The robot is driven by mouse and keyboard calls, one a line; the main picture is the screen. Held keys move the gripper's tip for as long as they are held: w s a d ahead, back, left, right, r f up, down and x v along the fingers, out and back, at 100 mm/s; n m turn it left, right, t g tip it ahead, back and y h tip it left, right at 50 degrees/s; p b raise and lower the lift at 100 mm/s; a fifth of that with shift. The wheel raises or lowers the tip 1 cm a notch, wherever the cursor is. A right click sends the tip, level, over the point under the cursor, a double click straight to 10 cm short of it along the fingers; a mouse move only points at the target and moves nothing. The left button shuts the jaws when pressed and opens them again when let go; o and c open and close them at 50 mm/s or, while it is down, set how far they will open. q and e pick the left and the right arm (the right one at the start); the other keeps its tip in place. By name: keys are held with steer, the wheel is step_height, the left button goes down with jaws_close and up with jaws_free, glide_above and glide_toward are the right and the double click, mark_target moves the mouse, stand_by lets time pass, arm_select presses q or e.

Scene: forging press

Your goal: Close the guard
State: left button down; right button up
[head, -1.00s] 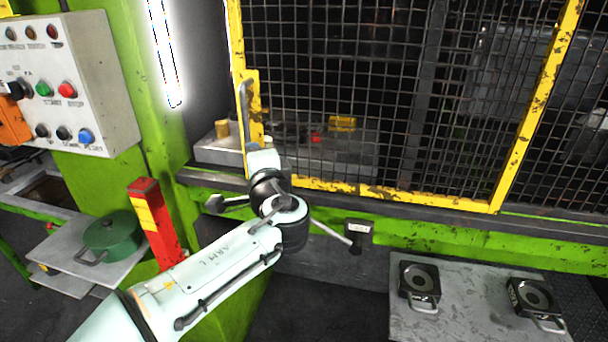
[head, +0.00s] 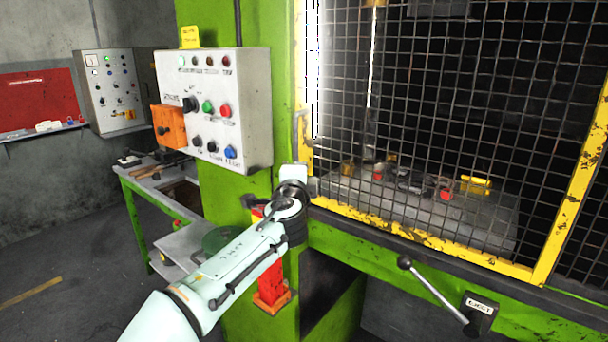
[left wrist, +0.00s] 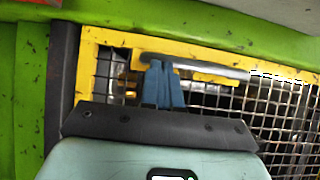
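The guard is a black mesh panel in a yellow frame (head: 420,237) on the front of the green press. Its left edge now stands close beside the green post (head: 287,90); whether it touches is not clear. In the left wrist view the frame (left wrist: 88,75) lies beside a dark upright strip. The guard's grey bar handle (left wrist: 210,66) crosses that view. My left gripper (left wrist: 162,68) has its blue fingers together, tips at the handle; I see no clear grip around it. In the head view my wrist hides the fingers. My right gripper is not in view.
A control box (head: 215,110) with buttons is on the post. A lever with a black knob (head: 405,262) sticks out below the guard. Floor at the left is clear.

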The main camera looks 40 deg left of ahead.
arm_select(q)
steer(key=shift+s, duration=0.1)
stand_by(0.3)
steer(key=b+v, duration=0.3)
steer(key=v, duration=1)
steer(key=shift+b, duration=0.3)
